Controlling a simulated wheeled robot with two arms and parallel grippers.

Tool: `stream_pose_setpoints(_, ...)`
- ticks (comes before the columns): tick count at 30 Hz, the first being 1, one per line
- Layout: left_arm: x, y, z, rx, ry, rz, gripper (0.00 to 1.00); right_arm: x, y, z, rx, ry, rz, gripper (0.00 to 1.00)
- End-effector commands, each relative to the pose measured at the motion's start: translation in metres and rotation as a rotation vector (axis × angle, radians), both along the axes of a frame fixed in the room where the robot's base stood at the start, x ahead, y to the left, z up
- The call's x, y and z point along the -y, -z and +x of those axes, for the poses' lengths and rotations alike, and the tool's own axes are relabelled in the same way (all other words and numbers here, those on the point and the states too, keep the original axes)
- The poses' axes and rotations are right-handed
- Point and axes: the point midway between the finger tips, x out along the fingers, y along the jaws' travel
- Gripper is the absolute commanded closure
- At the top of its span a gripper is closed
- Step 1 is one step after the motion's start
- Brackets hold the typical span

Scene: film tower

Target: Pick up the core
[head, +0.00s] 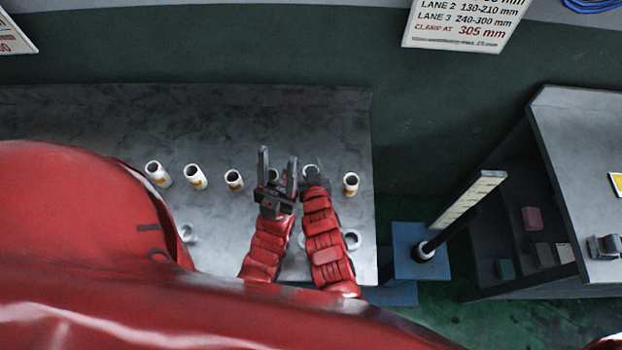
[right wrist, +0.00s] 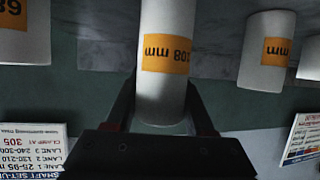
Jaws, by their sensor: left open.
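Several white cores with orange labels stand in a row on the grey bench (head: 110,120). My right gripper (head: 316,170) is at one white core (head: 308,173) in that row. In the right wrist view, this core (right wrist: 163,92) with an orange label stands between the two fingers of the gripper (right wrist: 162,95); I cannot tell whether the fingers press on it. My left gripper (head: 278,168) is open just left of the right one, its fingers in front of another core (head: 274,175) that is partly hidden.
Further cores stand at the left (head: 157,174) and at the right end (head: 351,184) of the row.

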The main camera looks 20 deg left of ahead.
Motion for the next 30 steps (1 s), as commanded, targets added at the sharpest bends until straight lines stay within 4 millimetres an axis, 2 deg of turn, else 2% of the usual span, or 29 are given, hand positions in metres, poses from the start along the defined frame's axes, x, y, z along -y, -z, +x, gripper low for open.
stream_pose_setpoints(1, 0.000, 0.000, 0.000, 0.000, 0.000, 0.000, 0.50, 0.000, 0.000, 0.000, 0.000, 0.000, 0.000, 0.59)
stream_pose_setpoints(8, 0.000, 0.000, 0.000, 0.000, 0.000, 0.000, 0.50, 0.000, 0.000, 0.000, -0.001, 0.000, 0.000, 1.00)
stream_pose_setpoints(20, 0.000, 0.002, 0.000, 0.000, 0.000, 0.000, 0.50, 0.000, -0.004, 0.000, -0.002, 0.001, -0.001, 1.00)
stream_pose_setpoints(26, 0.000, 0.008, 0.000, 0.000, 0.000, 0.000, 0.50, -0.001, -0.025, -0.001, 0.001, -0.002, 0.002, 1.00)
stream_pose_setpoints(30, 0.000, 0.016, 0.000, 0.000, 0.000, 0.000, 0.50, -0.001, -0.047, 0.000, 0.004, -0.001, 0.003, 1.00)
